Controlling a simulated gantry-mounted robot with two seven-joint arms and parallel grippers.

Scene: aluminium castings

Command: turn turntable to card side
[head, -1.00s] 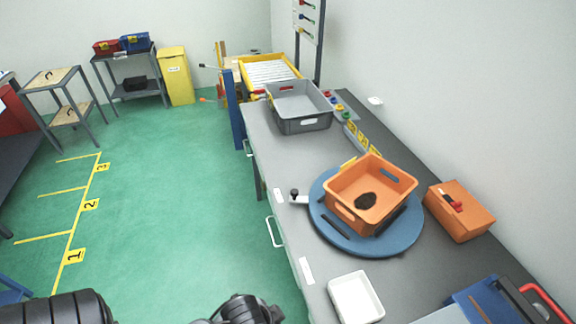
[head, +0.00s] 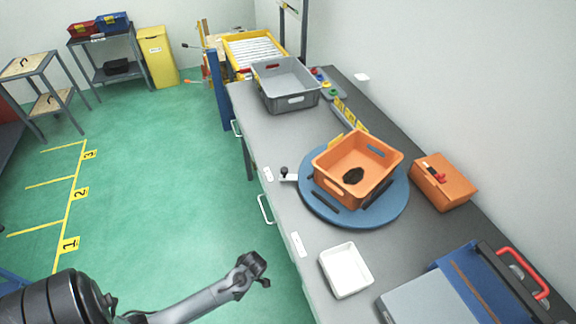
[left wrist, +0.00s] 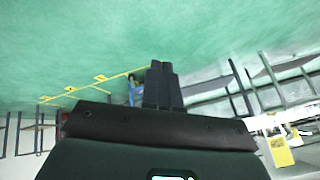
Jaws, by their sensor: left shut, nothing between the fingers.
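A round blue turntable (head: 318,206) sits on the grey bench, with an orange crate (head: 330,182) on it. A dark patch shows in the crate's bottom, and a yellow card-like tag (head: 335,140) stands at its far left edge. A small handle with a black knob (head: 285,172) sticks out from the turntable's left side. My left gripper (head: 262,270) is over the green floor, left of the bench and apart from the turntable. In the left wrist view its dark fingers (left wrist: 161,85) are together and hold nothing. My right gripper is not in view.
A white tray (head: 327,262) lies on the bench in front of the turntable.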

